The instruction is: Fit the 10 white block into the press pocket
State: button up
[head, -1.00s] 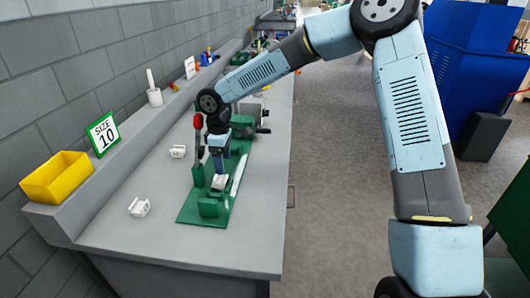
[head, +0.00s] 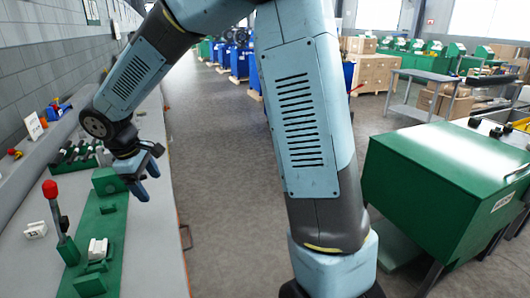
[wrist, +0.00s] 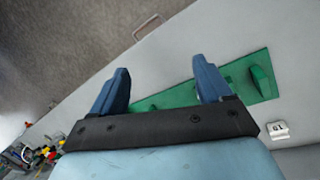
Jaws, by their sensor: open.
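The green press (head: 112,222) stands on the grey bench, with a red-knobbed lever (head: 55,210) at its left. A white block (head: 97,249) sits on the press by its low green holder; I cannot tell how far it is in the pocket. Another white block (head: 36,229), its mark unclear, lies on the bench left of the lever. The wrist view shows a white block marked 10 (wrist: 278,130) on the bench beside the press base; I cannot tell which block it is. My gripper (head: 146,178) is open and empty, above and beyond the block on the press.
A size sign (head: 34,125) stands on the ledge along the wall. Dark racked tools (head: 75,155) lie farther up the bench. A green cabinet (head: 440,180) stands right, across a clear aisle. The bench has a drawer handle (head: 185,237) on its aisle side.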

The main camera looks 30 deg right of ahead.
jog(key=s+d+r+m+t, duration=0.1)
jog(key=s+d+r+m, duration=0.3)
jog(key=d, duration=0.3)
jog(key=s+d+r+m, duration=0.2)
jog(key=s+d+r, duration=0.3)
jog(key=d+r, duration=0.15)
jog(key=s+d+r+m+t+y, duration=0.2)
jog(key=s+d+m, duration=0.4)
jog(key=s, duration=0.8)
jog(key=shift+d+r+t, duration=0.4)
jog(key=shift+d+r, duration=0.2)
jog(key=shift+d, duration=1.3)
jog(key=shift+o, duration=0.3)
